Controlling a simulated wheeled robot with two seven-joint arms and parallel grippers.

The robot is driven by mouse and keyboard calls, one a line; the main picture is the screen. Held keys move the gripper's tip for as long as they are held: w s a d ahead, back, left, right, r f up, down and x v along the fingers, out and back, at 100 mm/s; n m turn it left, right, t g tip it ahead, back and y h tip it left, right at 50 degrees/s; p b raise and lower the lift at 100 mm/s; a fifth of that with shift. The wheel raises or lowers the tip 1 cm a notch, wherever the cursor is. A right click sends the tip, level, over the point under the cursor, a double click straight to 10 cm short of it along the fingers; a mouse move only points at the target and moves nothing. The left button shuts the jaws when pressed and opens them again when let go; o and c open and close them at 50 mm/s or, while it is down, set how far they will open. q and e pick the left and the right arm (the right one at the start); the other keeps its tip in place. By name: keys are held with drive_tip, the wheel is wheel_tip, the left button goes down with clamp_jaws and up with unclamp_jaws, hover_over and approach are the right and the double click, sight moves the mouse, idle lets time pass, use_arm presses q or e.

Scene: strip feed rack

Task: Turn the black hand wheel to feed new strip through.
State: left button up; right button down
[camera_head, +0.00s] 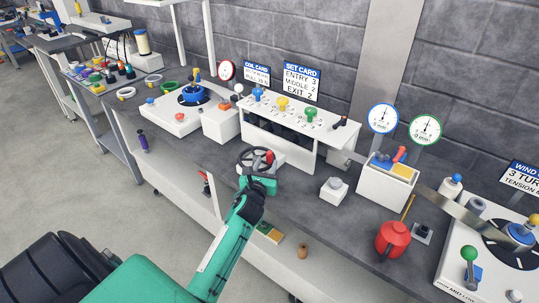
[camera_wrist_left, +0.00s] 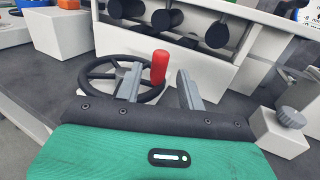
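The black hand wheel (camera_head: 246,152) stands at the front of the white roller stand, with a red handle (camera_head: 269,157) on its rim. In the left wrist view the wheel (camera_wrist_left: 97,68) is partly hidden behind my left finger. My left gripper (camera_head: 262,174) is at the wheel. In the wrist view its two grey fingers (camera_wrist_left: 159,76) are apart, with the red handle (camera_wrist_left: 160,66) showing between them and a clear gap to the right finger. Contact with the left finger cannot be told. The metal strip (camera_head: 465,212) shows at the right. My right gripper is not in view.
The roller stand (camera_head: 327,149) carries blue, yellow and green knobs. A set card (camera_head: 301,80) hangs behind it. A white box with a grey knob (camera_head: 334,191) sits right of the wheel. A red can (camera_head: 392,239) stands near the bench's front edge.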

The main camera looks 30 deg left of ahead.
sight(269, 158)
use_arm(q)
drive_tip(key=x, duration=0.4)
drive_tip(key=shift+w, duration=0.25)
drive_tip(key=shift+w+a, duration=0.15)
drive_tip(key=shift+w, duration=0.1)
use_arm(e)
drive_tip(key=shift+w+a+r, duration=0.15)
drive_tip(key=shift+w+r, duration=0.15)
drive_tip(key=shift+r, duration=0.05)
use_arm(q)
drive_tip(key=shift+c, duration=0.5)
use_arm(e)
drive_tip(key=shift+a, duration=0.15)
